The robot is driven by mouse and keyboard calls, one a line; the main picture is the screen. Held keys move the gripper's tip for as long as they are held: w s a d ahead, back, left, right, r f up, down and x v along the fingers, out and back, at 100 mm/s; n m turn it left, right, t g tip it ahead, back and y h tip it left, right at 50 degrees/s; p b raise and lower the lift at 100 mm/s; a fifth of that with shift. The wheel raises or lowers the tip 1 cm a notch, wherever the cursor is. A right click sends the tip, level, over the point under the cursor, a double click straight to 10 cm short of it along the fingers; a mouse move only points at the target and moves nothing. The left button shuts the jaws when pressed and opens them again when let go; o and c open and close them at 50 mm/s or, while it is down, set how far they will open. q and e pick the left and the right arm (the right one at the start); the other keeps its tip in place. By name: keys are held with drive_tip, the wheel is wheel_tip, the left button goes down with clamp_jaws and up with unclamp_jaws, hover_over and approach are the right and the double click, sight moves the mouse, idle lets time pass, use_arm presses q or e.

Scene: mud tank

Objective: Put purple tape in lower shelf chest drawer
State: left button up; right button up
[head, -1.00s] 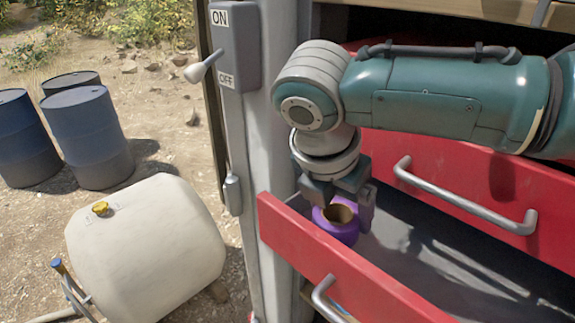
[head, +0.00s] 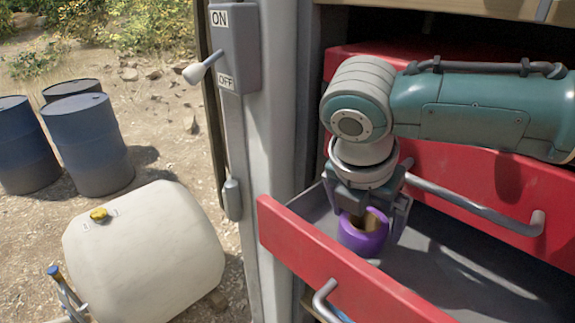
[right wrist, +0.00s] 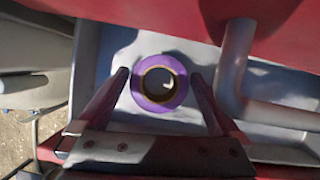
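The purple tape (head: 362,238), a roll with a brown inner ring, is inside the open lower red drawer (head: 335,268), near its left end. In the right wrist view the tape (right wrist: 137,92) lies between the fingers, with a gap on each side, over the grey drawer floor (right wrist: 110,60). My right gripper (head: 374,222) points down into the drawer and is open around the tape; its fingertips (right wrist: 160,76) also show in the right wrist view. I cannot tell whether the tape rests fully on the drawer floor. My left gripper is not in view.
An upper red drawer (head: 470,180) with a metal handle (head: 475,205) is right behind my right gripper. A grey post with an ON/OFF lever switch (head: 235,50) stands to the left. A cream tank (head: 145,255) and blue barrels (head: 88,145) stand outside. The drawer floor to the right is clear.

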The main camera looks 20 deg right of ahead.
sight(354, 234)
drive_tip(key=p+v, duration=0.9)
drive_tip(key=p, duration=0.1)
drive_tip(key=shift+d+r, duration=0.1)
drive_tip(key=shift+r, duration=0.25)
drive_tip(key=s+a+m+y, duration=0.5)
drive_tip(key=s+a+m, duration=0.2)
drive_tip(key=s+a, duration=0.4)
drive_tip(key=s+d+r+m+t, duration=0.1)
drive_tip(key=s+d+r+m, duration=0.2)
drive_tip(key=s+d+m, duration=0.4)
drive_tip(key=s+m, duration=0.1)
drive_tip(key=m, duration=0.6)
drive_tip(key=shift+s+d+m+h, duration=0.15)
drive_tip(key=shift+d+m+h, duration=0.25)
